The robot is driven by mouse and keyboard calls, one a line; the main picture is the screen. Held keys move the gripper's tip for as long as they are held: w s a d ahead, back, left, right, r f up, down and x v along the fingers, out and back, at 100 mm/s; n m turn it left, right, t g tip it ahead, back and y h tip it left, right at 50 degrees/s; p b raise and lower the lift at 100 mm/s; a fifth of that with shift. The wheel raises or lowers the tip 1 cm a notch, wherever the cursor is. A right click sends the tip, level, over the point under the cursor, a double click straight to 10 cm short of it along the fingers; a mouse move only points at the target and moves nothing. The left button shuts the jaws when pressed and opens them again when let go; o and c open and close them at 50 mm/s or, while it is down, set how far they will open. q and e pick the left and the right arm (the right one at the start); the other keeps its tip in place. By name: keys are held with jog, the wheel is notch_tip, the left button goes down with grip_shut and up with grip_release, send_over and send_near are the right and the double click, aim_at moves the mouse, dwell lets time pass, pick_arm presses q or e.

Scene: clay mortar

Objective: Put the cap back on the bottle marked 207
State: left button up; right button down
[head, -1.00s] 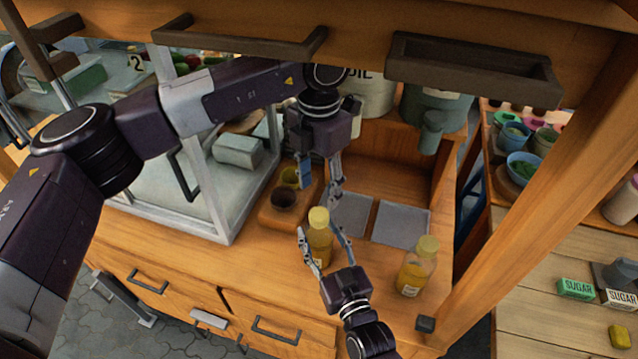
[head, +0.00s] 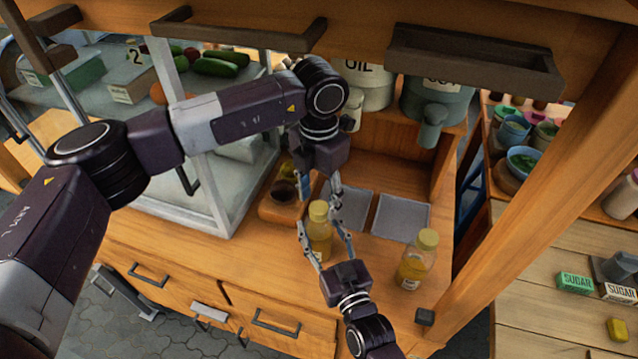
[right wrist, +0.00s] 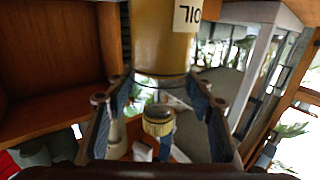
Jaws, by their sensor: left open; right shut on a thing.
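A bottle of yellow liquid (head: 320,247) stands upright on the counter with a yellow cap (head: 318,211) on top. My right gripper (head: 323,228) is shut on this bottle from the front. The right wrist view is upside down: it shows the yellow cylinder (right wrist: 165,40) with a partly seen label, whose marking I cannot read surely, and the ribbed cap (right wrist: 158,121) between the fingers. My left gripper (head: 320,192) is open, fingers pointing down just behind and above the cap. Whether the cap is seated tightly cannot be told. A second capped bottle (head: 415,264) stands to the right.
Two grey square plates (head: 402,217) lie behind the bottles. A wooden block with dark cups (head: 284,191) is left of the left gripper. A glass cabinet (head: 215,195) stands further left. A wooden post (head: 545,165) bounds the right side. Containers (head: 437,98) stand at the back.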

pick_arm(q)
jog(key=shift+f, duration=1.1)
jog(key=c, duration=1.2)
jog(key=o, duration=1.3)
notch_tip(320, 180, up, 8)
jog(key=shift+f, duration=0.2)
